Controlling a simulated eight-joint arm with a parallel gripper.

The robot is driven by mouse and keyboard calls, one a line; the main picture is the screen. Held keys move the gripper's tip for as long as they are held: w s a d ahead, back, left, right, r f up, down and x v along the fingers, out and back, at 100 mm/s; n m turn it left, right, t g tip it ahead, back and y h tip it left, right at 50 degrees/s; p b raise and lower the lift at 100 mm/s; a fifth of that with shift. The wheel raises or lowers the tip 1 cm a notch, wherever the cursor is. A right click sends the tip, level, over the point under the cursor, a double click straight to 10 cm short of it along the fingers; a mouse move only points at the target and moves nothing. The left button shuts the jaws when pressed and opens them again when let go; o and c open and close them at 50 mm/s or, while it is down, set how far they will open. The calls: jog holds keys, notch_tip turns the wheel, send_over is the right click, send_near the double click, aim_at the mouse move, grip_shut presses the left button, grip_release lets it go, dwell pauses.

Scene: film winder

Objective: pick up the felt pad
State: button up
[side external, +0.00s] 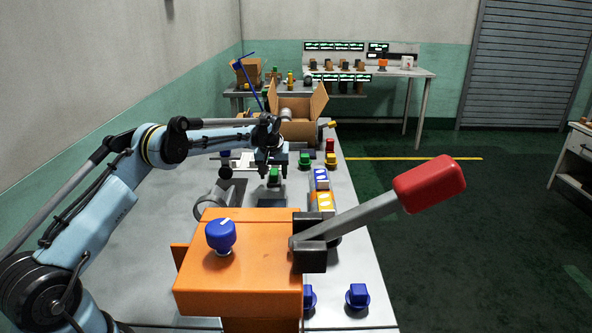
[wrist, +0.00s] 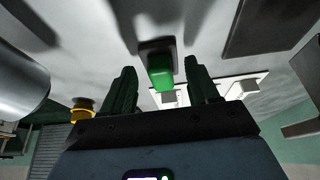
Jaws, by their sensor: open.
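A green block on a dark base, which may be the felt pad (side external: 274,175), stands on the grey bench just below my gripper (side external: 272,164). In the wrist view the green block (wrist: 160,76) sits between the two fingers, with a gap on each side, and its dark base (wrist: 155,47) lies behind it. My gripper (wrist: 163,72) is open and empty, pointing down over the block. I cannot tell how far the fingertips reach down beside it. No other thing in view is clearly a felt pad.
An orange box (side external: 240,265) with a blue knob and a red-handled lever (side external: 430,185) stands in front. A grey cylinder (side external: 213,204) is left of the block. Blue and yellow switches (side external: 322,190) are to its right. An open cardboard box (side external: 298,108) is behind.

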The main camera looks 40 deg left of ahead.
jog(key=shift+c, duration=0.4)
grip_shut()
jog(key=shift+r, duration=0.1)
